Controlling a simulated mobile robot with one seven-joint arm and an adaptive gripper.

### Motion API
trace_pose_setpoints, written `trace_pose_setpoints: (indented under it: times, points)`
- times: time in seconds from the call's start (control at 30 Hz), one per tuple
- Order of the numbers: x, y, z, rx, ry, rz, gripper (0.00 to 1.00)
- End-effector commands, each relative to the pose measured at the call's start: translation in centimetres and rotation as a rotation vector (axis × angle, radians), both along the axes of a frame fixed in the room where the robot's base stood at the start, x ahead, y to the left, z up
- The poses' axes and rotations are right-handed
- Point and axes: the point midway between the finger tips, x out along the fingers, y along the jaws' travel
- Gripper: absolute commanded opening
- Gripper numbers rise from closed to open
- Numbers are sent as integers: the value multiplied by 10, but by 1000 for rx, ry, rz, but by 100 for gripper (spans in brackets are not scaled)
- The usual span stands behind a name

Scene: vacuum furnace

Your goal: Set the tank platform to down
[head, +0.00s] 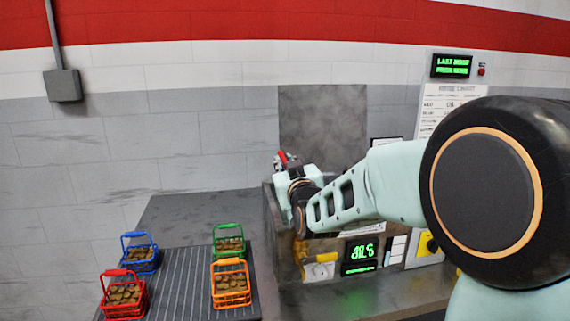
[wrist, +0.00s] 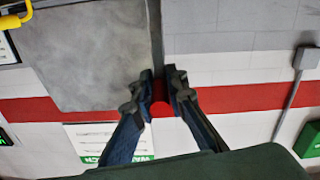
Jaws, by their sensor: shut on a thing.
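The tank (head: 272,215) is a grey metal box at the middle of the head view, with a raised grey lid panel (head: 322,125) behind it. My gripper (head: 290,160) is at the tank's upper left corner. In the wrist view its fingers (wrist: 160,82) are closed around a dark upright rod (wrist: 155,35), with a red knob (wrist: 162,109) between them. The red part also shows in the head view (head: 282,157). I take it for the platform's lever. The platform inside the tank is hidden by the walls and my arm.
Red (head: 123,295), blue (head: 139,254), green (head: 228,241) and orange (head: 231,284) baskets of brown pieces stand on the ribbed counter at left. A green-lit display (head: 361,252) is on the tank's front. A yellow handle (wrist: 14,20) shows in the wrist view.

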Motion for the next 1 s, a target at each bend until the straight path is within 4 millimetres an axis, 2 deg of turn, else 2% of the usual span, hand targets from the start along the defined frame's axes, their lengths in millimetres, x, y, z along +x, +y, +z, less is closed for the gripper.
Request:
trace_pose_setpoints:
  times: [0.2, 0.23, 0.4, 0.73, 1.0]
  points:
    - [0, -1, -3, -5, 9, 0, 0]
    - [0, -1, -3, -5, 9, 0, 14]
    - [0, 0, -2, -3, 7, 0, 30]
    - [-4, -1, 0, -2, 3, 0, 30]
    - [-39, -12, 1, -3, 2, -1, 30]
